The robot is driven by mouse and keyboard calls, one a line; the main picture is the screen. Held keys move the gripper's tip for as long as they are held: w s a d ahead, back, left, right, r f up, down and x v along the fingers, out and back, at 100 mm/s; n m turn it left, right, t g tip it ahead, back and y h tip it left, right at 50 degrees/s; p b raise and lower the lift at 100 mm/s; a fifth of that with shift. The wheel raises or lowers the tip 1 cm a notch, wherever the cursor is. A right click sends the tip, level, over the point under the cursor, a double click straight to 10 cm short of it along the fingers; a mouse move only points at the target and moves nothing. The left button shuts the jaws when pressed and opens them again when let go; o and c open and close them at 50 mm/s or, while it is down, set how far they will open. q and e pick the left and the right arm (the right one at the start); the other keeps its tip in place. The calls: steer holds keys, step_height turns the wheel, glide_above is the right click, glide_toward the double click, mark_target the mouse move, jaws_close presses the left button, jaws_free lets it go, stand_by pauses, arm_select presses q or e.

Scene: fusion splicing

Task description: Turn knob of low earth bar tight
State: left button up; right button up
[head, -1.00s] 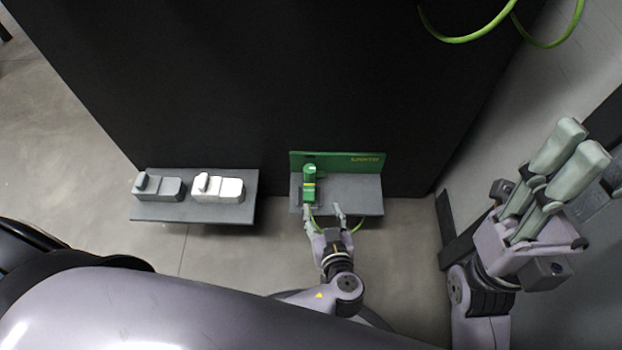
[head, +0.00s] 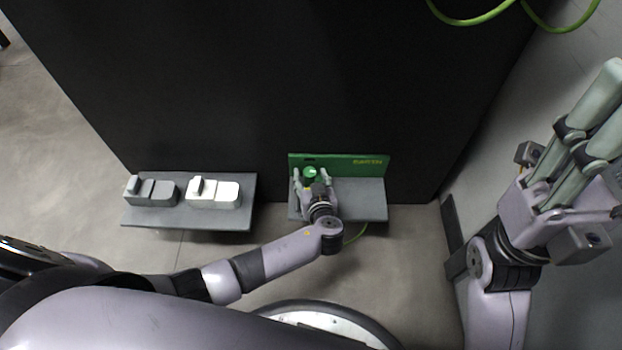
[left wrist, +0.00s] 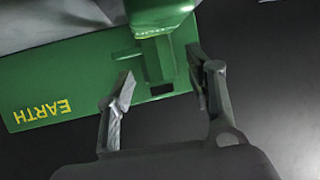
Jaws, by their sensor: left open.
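The low earth bar has a green panel (head: 350,166) lettered EARTH behind a grey shelf (head: 365,198); the panel also shows in the left wrist view (left wrist: 60,85). A green knob (head: 310,172) stands near the panel's left end. In the left wrist view the green knob assembly (left wrist: 157,18) reaches down between my fingers. My left gripper (head: 311,178) is open with one finger on each side of the knob; its fingers show in the left wrist view (left wrist: 168,80). I cannot tell whether they touch it. My right gripper (head: 610,95) is raised at the right, partly cut off.
A second grey shelf (head: 215,222) at left carries a grey block (head: 150,190) and a white block (head: 215,193). A dark wall (head: 230,90) rises behind both shelves. Green cables (head: 470,18) hang at top right. Floor between the shelves is clear.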

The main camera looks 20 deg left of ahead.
arm_select(q)
steer(key=shift+w, duration=0.1)
steer(key=shift+c, duration=0.4)
steer(key=c, duration=1.1)
